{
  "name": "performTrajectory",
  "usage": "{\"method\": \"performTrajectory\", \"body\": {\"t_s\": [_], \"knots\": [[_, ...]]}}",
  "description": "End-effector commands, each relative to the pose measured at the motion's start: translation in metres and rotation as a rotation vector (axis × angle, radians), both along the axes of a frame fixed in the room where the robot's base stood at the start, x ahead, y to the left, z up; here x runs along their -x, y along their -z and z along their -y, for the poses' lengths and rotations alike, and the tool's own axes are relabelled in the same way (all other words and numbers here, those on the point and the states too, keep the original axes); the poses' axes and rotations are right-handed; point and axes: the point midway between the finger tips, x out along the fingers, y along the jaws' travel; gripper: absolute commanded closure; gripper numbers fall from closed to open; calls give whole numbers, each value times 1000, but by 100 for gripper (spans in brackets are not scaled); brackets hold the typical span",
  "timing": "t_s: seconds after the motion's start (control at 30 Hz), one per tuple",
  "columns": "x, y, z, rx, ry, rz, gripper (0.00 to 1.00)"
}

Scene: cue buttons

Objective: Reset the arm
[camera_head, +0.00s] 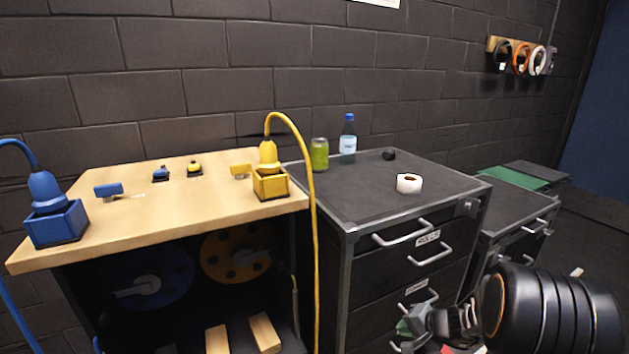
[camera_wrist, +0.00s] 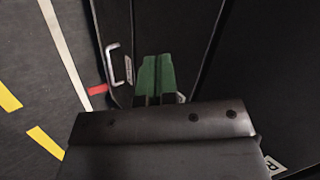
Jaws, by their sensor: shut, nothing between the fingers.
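My gripper (camera_head: 408,328) is low at the right of the head view, in front of the dark drawer cabinet (camera_head: 365,215). In the wrist view its green fingers (camera_wrist: 154,78) are together, with nothing between them. My arm is folded at the lower right of the head view. A blue button (camera_head: 160,174) and a yellow button (camera_head: 194,169) sit on the wooden table (camera_head: 130,230). A blue plug in a blue box (camera_head: 55,222) stands at the left end, and a yellow plug in a yellow box (camera_head: 270,184) at the right end.
A green can (camera_head: 319,154), a bottle (camera_head: 348,136) and a white tape roll (camera_head: 409,183) stand on the cabinet top. Drawer handles (camera_head: 402,234) stick out from the cabinet front near my gripper. A yellow cable (camera_head: 315,230) hangs between table and cabinet. Floor shows at the wrist view's left.

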Motion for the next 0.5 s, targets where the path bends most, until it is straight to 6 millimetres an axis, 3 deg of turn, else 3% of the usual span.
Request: {"method": "performTrajectory", "body": {"t_s": [0.03,0.2,0.4,0.5], "knots": [[8,-64,-21,35,-86,5,100],[55,-183,-73,188,-345,-35,100],[114,-290,-98,436,-544,-74,100],[137,-329,-98,557,-595,-79,100]]}}
